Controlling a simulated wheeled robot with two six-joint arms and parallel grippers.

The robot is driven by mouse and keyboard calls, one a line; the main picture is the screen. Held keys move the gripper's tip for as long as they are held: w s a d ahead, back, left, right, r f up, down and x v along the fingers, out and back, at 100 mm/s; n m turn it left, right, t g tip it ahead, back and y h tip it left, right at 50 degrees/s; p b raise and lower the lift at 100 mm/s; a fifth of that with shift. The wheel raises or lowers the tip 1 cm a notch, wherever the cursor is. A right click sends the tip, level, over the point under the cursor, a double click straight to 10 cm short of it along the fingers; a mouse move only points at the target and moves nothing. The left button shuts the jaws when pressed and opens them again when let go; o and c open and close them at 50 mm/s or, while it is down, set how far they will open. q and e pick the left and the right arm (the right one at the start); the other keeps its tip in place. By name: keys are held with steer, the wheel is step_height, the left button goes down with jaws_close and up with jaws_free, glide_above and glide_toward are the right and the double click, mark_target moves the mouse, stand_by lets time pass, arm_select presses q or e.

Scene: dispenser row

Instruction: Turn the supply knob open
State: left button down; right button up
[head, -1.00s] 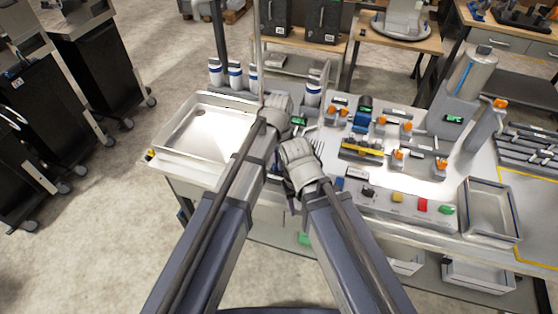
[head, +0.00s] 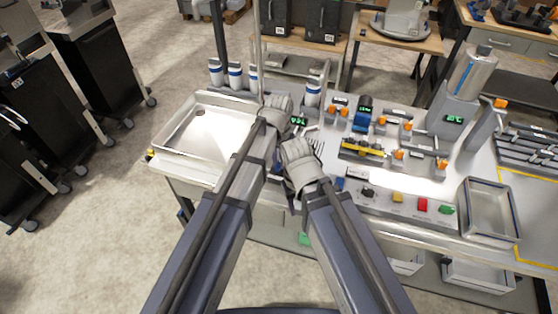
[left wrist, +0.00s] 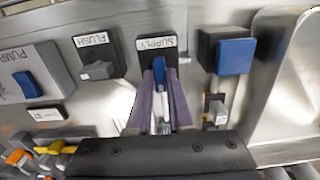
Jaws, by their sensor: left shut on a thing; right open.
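The supply knob (left wrist: 158,72) is a blue lever-like handle below an upside-down SUPPLY label (left wrist: 156,43) in the left wrist view. It lies roughly upright in that picture, pointing towards the label. My left gripper (left wrist: 160,88) has its two purple-grey fingers on either side of the knob and is shut on it. In the head view my left gripper (head: 287,118) is over the back of the bench and hides the knob. My right gripper (head: 312,152) is nearer the front, open, with nothing seen in it.
A grey FLUSH knob (left wrist: 99,69) and a blue square block (left wrist: 235,56) flank the supply knob. A shallow metal basin (head: 170,150) lies left of my grippers. Orange-handled valves (head: 398,154) and coloured buttons (head: 397,197) stand to the right.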

mark_target(279, 164)
arm_select(q)
steer(key=shift+n, duration=0.3)
steer(key=c, duration=0.8)
jaws_free()
steer(key=shift+r, duration=0.15)
step_height(279, 164, up, 8)
steer(key=p, duration=0.8)
steer(key=shift+f, duration=0.2)
